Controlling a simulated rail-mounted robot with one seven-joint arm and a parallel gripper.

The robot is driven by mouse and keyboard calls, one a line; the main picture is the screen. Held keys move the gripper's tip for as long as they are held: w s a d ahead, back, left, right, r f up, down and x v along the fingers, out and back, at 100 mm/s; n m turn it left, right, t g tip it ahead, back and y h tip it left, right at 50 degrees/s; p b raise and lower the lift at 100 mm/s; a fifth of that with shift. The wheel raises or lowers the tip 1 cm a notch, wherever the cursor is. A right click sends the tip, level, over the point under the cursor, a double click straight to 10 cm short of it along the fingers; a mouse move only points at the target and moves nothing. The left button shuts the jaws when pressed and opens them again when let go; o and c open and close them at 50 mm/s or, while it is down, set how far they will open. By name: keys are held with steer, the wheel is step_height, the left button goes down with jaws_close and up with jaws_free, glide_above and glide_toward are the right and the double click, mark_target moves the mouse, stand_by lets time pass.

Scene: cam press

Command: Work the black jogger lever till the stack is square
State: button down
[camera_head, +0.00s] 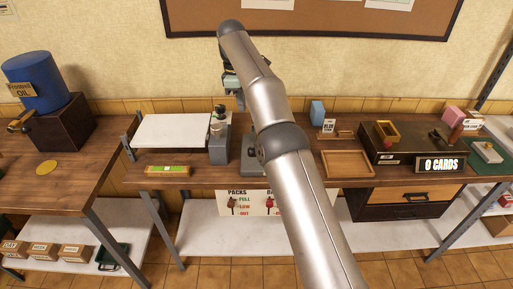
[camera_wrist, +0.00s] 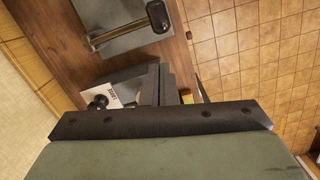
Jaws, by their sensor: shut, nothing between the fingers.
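A grey box-shaped unit (camera_head: 219,148) stands on the bench, left of my arm. A black knob (camera_head: 219,109) is at its top. In the wrist view the unit shows with a white label, hard to read, and the black knob (camera_wrist: 98,103) beside it. Also in the wrist view, a black-handled lever (camera_wrist: 158,15) with a brass bar lies over a grey plate; I cannot tell which part is the jogger lever. My gripper (camera_head: 240,98) hangs above and right of the unit. Its fingers (camera_wrist: 161,84) are shut and empty. I cannot make out the stack.
A wooden tray (camera_head: 347,164) and a dark box with a "0 CARDS" sign (camera_head: 440,164) are right of my arm. A blue drum (camera_head: 40,80) is far left.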

steer(key=shift+f, duration=0.1)
stand_by(0.3)
steer(key=d+f+p, duration=0.2)
steer(key=d+f, duration=0.2)
steer(key=f, duration=0.3)
steer(key=shift+s, duration=0.3)
steer(key=shift+d+f, duration=0.1)
steer(key=shift+f, duration=0.6)
steer(key=f+b, duration=0.2)
steer(key=f, duration=0.1)
steer(key=f+b, duration=0.1)
steer(key=f, duration=0.1)
steer(key=shift+s+d+f+b, duration=0.1)
steer(key=shift+d+f+b, duration=0.15)
steer(key=shift+d+b, duration=0.1)
steer(key=shift+f, duration=0.1)
